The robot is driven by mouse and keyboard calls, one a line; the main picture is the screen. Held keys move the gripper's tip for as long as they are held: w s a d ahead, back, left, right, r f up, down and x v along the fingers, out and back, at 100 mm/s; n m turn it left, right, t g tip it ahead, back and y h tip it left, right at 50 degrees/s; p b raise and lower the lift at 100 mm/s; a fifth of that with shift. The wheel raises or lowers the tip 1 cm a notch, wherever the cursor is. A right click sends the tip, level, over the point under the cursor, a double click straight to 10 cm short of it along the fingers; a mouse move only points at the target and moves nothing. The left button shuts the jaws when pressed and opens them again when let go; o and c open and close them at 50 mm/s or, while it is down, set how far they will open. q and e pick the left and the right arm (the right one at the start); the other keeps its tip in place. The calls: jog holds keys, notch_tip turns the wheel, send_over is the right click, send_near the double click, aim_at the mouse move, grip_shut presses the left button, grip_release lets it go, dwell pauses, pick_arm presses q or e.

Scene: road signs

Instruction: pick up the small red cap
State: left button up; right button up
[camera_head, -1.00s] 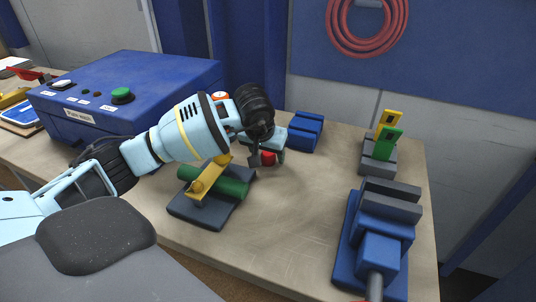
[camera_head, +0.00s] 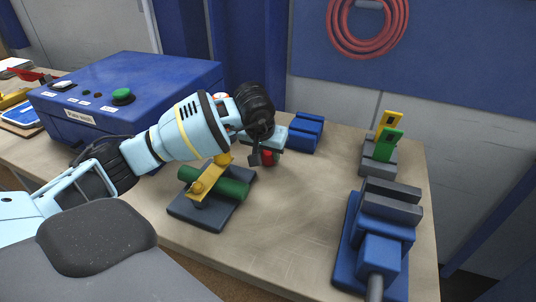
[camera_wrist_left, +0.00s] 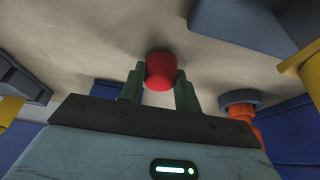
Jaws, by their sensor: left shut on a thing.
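The small red cap (camera_head: 268,158) is on or just above the table near the back, partly hidden by my left gripper in the head view. In the left wrist view the red cap (camera_wrist_left: 161,70) sits between the two dark green fingertips. My left gripper (camera_head: 262,156) reaches down over it from the left. Its fingers (camera_wrist_left: 160,88) are shut on the cap's sides in the wrist view. Whether the cap touches the table is hard to tell. My right gripper is not in view.
A blue block (camera_head: 305,133) stands just behind the cap. A dark plate (camera_head: 190,207) with a green cylinder (camera_head: 232,187) and yellow clamp lies in front. A blue vise (camera_head: 375,245) is at right, a blue box (camera_head: 150,85) at left. The table's middle is clear.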

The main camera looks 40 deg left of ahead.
aim_at(268, 152)
pick_arm(q)
notch_tip(268, 152, up, 9)
jog(key=shift+r, duration=0.2)
dwell(0.3)
jog(key=shift+m, duration=0.5)
jog(key=s+d+f, duration=0.1)
jog(key=d, duration=0.1)
jog(key=s+d+f, duration=0.1)
jog(key=d, duration=0.1)
jog(key=s+d+f, duration=0.1)
jog(key=shift+s+d+f, duration=0.2)
jog(key=shift+d+f, duration=0.15)
jog(key=shift+d, duration=0.05)
jog(key=shift+m+h, duration=0.5)
jog(key=shift+m, duration=0.3)
jog(key=s+d+f, duration=0.1)
jog(key=s+d, duration=0.1)
jog(key=s+d+f, duration=0.1)
jog(key=s+d, duration=0.1)
jog(key=s+d+f, duration=0.2)
jog(key=d, duration=0.1)
jog(key=shift+s+f, duration=0.1)
jog(key=shift+s, duration=0.25)
jog(key=shift+s+d+f, duration=0.15)
jog(key=shift+s+d, duration=0.2)
